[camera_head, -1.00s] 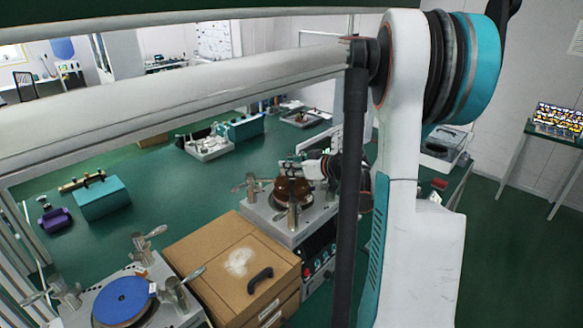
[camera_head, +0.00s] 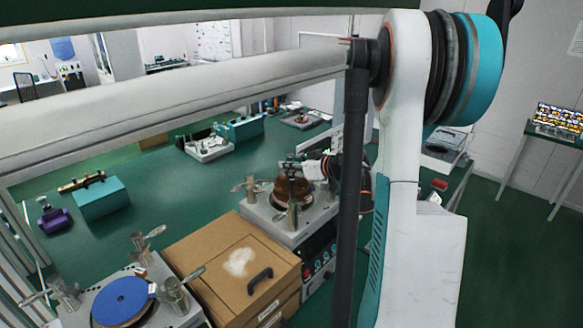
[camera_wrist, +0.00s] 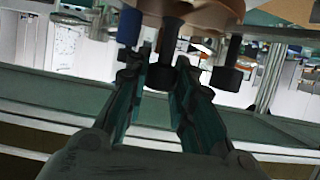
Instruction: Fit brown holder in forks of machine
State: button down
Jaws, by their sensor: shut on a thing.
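The brown holder (camera_head: 293,186) is over the plate of the middle machine (camera_head: 307,222) in the head view, among its metal posts and fork arms. In the wrist view the brown holder (camera_wrist: 205,12) fills the top edge, with dark pegs hanging below it. My gripper (camera_wrist: 165,58) is under it, fingers close together around a dark peg. It is also beside the holder in the head view (camera_head: 300,170). Whether the holder touches the plate or sits in the forks is hidden by the posts and gripper.
A second machine with a blue disc (camera_head: 124,300) stands at the lower left. A cardboard-coloured drawer box (camera_head: 205,260) with a black handle is between the machines. A teal box (camera_head: 103,197) is at the left.

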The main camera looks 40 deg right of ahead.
jog(key=shift+f+b, duration=0.95)
jog(key=shift+f, duration=0.2)
jog(key=c, duration=1.3)
grip_release()
notch_tip(320, 180, up, 10)
jog(key=shift+r, duration=0.1)
